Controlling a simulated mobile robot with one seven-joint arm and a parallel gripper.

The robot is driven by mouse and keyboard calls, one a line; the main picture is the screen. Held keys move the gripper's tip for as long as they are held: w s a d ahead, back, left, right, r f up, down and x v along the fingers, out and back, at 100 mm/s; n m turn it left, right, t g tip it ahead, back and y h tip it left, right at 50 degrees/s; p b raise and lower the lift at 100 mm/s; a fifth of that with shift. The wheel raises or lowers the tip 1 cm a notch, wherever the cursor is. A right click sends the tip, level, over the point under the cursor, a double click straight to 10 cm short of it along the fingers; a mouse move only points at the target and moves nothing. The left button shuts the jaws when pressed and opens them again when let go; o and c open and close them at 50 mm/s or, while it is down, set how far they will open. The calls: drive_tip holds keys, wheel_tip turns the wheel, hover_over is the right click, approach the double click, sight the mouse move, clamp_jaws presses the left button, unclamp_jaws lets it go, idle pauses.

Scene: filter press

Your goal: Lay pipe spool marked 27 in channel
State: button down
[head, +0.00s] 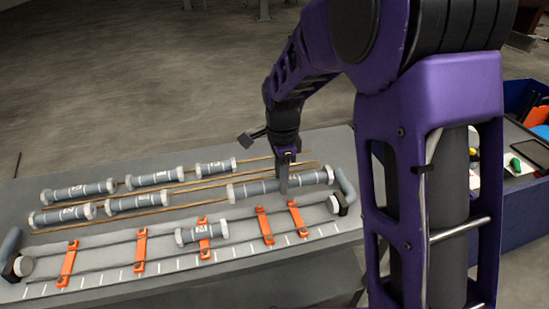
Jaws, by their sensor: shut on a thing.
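My gripper (284,188) points down over the longest grey pipe spool (255,188), at the right of the front rack row, and is shut on it. This spool has white end collars and appears to lie level, at rack height. The gripper hides part of it and I cannot read its mark. The channel (105,262) runs along the front of the table with orange straps across it. A short labelled spool (203,231) lies in the channel near its middle; its number is too small to read surely.
Several other grey spools, such as one at the left (62,215), lie between thin wooden strips (190,207) behind the channel. Grey pipe ends stand at both channel ends. A blue bin (520,205) with assorted items stands right. The channel is clear on both sides of the short spool.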

drive_tip(key=shift+s+d+f+b, duration=0.1)
drive_tip(key=shift+s+f+b, duration=0.35)
drive_tip(key=shift+f+b, duration=0.75)
drive_tip(key=shift+s+a+f+b, duration=0.1)
drive_tip(key=shift+s+f+b, duration=0.55)
drive_tip(key=shift+f, duration=0.95)
drive_tip(key=shift+s+d+f+b, duration=0.1)
drive_tip(key=shift+s+f+b, duration=0.2)
drive_tip(key=shift+f+b, duration=1)
drive_tip(key=shift+c, duration=2.2)
unclamp_jaws()
wheel_tip(320, 180, up, 17)
drive_tip(key=p, duration=0.3)
drive_tip(key=shift+r+p, duration=0.15)
drive_tip(key=shift+p, duration=0.25)
